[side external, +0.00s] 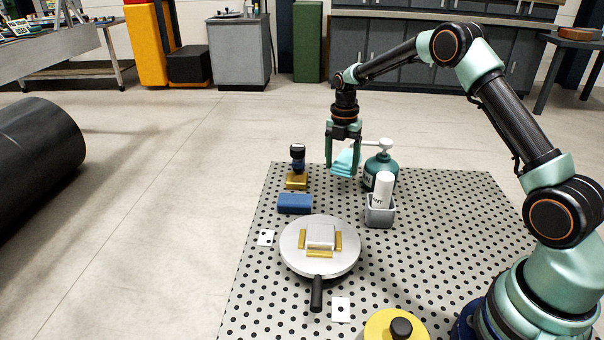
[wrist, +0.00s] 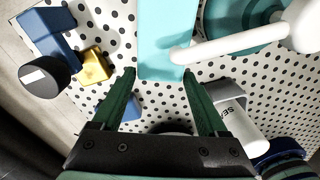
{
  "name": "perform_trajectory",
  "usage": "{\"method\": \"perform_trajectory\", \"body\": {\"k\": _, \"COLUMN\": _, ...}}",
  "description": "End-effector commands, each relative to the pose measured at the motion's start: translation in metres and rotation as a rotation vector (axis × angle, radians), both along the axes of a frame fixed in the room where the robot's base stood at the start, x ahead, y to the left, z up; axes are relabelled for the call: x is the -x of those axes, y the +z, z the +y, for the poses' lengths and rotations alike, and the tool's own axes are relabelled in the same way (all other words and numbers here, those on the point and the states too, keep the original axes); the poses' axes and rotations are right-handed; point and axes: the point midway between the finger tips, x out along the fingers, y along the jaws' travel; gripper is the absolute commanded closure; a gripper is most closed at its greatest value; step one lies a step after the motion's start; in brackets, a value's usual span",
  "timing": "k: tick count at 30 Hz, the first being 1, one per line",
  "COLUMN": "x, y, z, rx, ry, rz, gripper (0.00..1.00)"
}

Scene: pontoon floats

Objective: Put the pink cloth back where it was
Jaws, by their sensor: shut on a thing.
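No pink cloth shows in either view. My gripper (side external: 342,172) is over the far part of the perforated board (side external: 262,295), fingers pointing down. It is shut on a light turquoise cloth-like piece (side external: 347,160), held beside the green pump bottle (side external: 376,172). In the wrist view the turquoise piece (wrist: 166,35) reaches up from between the fingertips (wrist: 160,76), and the bottle's white spout (wrist: 225,45) lies across its right edge or very near it. I cannot tell whether they touch, or whether the piece's lower end meets the board.
A grey bin (side external: 380,217) with a white bottle (side external: 384,188) stands before the pump bottle. Left are a blue block (side external: 295,204) and a dark-topped yellow-based item (side external: 297,181).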

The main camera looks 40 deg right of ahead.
Motion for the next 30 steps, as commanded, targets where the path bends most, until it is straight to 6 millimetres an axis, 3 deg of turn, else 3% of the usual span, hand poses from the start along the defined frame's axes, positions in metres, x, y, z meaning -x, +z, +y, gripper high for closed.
{"method": "perform_trajectory", "body": {"k": 12, "x": 0.0, "y": -0.047, "z": -0.001, "rx": 0.0, "ry": -0.001, "rz": 0.002, "gripper": 0.84}}
{"method": "perform_trajectory", "body": {"k": 25, "x": 0.0, "y": -0.052, "z": -0.001, "rx": 0.0, "ry": -0.001, "rz": 0.0, "gripper": 0.84}}
{"method": "perform_trajectory", "body": {"k": 26, "x": 0.0, "y": -0.052, "z": -0.001, "rx": 0.0, "ry": -0.001, "rz": 0.0, "gripper": 0.16}}
{"method": "perform_trajectory", "body": {"k": 27, "x": 0.0, "y": -0.052, "z": -0.001, "rx": 0.0, "ry": -0.001, "rz": 0.0, "gripper": 0.01}}
{"method": "perform_trajectory", "body": {"k": 30, "x": 0.0, "y": -0.051, "z": -0.001, "rx": 0.0, "ry": -0.001, "rz": 0.0, "gripper": 0.0}}
